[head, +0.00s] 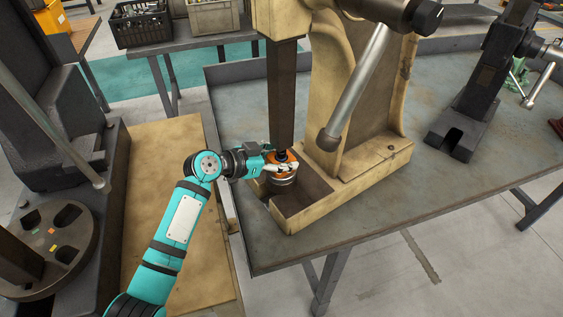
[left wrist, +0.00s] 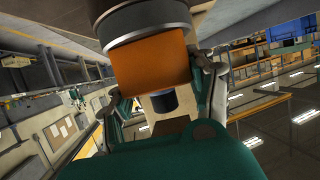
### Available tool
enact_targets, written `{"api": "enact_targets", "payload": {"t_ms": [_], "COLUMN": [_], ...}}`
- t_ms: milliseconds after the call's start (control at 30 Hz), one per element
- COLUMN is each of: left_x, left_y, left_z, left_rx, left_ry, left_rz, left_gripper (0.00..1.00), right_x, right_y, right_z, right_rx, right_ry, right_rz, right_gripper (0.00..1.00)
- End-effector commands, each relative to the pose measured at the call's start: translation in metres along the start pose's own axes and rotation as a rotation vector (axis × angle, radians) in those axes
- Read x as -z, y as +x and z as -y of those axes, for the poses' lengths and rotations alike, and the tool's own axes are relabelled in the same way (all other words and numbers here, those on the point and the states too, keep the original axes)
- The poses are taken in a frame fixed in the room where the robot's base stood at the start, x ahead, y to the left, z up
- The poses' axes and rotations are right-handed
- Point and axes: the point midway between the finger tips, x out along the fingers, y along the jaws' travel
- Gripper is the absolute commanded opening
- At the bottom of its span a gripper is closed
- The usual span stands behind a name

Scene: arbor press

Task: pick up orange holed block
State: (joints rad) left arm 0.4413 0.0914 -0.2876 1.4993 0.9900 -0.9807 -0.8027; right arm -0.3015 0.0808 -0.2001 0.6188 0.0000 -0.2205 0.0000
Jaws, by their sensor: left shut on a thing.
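The orange holed block (head: 281,156) sits at the lower end of the dark ram (head: 281,95) of the beige arbor press, above a round metal piece (head: 283,179). My left gripper (head: 280,165) is shut on the block, with its fingers on either side. In the left wrist view the orange block (left wrist: 152,67) fills the space between the fingers, with a grey metal ring (left wrist: 146,20) against it. The block's hole is hidden in the head view. My right gripper is not in view.
The beige press body (head: 340,190) stands close to the right of my gripper, with its lever (head: 355,90) hanging above. A wooden board (head: 165,220) lies on the left. The grey table (head: 440,180) is mostly clear right of the press. A black press (head: 480,90) stands farther right.

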Motion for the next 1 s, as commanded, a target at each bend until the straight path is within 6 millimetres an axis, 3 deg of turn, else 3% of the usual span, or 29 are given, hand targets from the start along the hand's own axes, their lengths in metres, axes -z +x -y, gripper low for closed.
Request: {"api": "enact_targets", "payload": {"t_ms": [33,267,833,1000], "left_x": [0.0,0.0,0.015,0.007], "left_y": [0.0,0.0,-0.006,-0.022], "left_z": [0.0,0.0,0.001,0.001], "left_rx": [0.0,-0.001,0.001,0.003], "left_ry": [0.0,-0.001,0.005,0.002], "left_rz": [0.0,0.0,-0.006,-0.005], "left_gripper": [0.31,0.01,0.0,0.0], "right_x": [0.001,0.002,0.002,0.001], "right_y": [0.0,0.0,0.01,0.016], "right_z": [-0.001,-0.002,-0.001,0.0], "right_rx": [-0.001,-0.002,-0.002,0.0], "right_ry": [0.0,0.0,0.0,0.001], "right_rz": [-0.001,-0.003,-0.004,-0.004], "right_gripper": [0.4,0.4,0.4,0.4]}}
